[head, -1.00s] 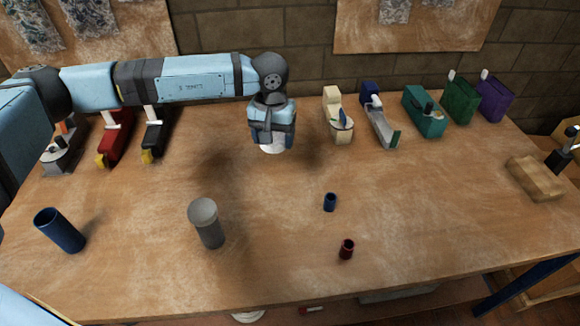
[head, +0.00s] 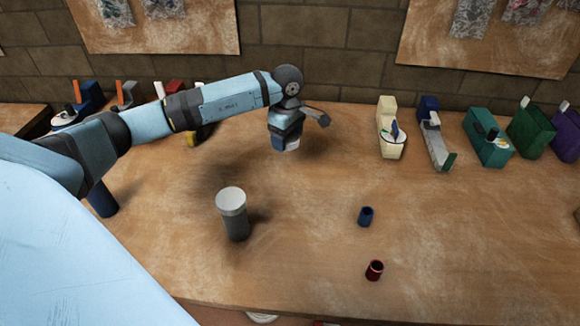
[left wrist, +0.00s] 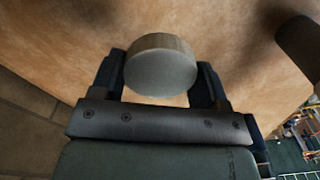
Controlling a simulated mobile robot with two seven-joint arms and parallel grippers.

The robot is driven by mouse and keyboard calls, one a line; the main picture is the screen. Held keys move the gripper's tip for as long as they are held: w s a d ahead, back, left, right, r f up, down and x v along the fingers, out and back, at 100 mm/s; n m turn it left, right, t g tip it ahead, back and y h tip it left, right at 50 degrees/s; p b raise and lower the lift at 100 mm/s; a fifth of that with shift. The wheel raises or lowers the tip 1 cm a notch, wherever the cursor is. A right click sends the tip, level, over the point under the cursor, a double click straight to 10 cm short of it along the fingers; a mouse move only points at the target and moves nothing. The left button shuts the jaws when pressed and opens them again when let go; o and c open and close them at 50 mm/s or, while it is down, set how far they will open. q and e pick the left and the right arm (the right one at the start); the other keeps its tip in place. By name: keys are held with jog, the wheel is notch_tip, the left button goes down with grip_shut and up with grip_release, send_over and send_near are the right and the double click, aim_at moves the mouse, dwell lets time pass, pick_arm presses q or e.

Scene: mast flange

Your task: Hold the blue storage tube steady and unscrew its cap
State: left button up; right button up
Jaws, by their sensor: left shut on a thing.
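The blue storage tube (head: 103,203) stands on the table at the left in the head view, mostly hidden behind my left arm, its top out of sight. My left gripper (head: 287,143) is above the back middle of the table, well to the right of the tube. It is shut on a pale grey round cap, which shows as a small pale patch (head: 293,144) under the fingers. In the left wrist view the cap (left wrist: 160,68) sits between the two dark fingers (left wrist: 160,82). My right gripper is not in view.
A grey tube with a pale cap (head: 232,212) stands mid-table. A small blue cup (head: 366,216) and a small red cup (head: 375,270) are right of it. A beige thing (head: 390,132), a teal box (head: 487,142) and a green box (head: 530,130) line the back edge.

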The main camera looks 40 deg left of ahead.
aim_at(288, 172)
pick_arm(q)
notch_tip(288, 172, down, 11)
jog(key=shift+f, duration=0.15)
dwell(0.4)
jog(key=shift+f, duration=0.1)
jog(key=o, duration=1)
notch_tip(288, 172, up, 12)
jog(key=shift+r, duration=0.15)
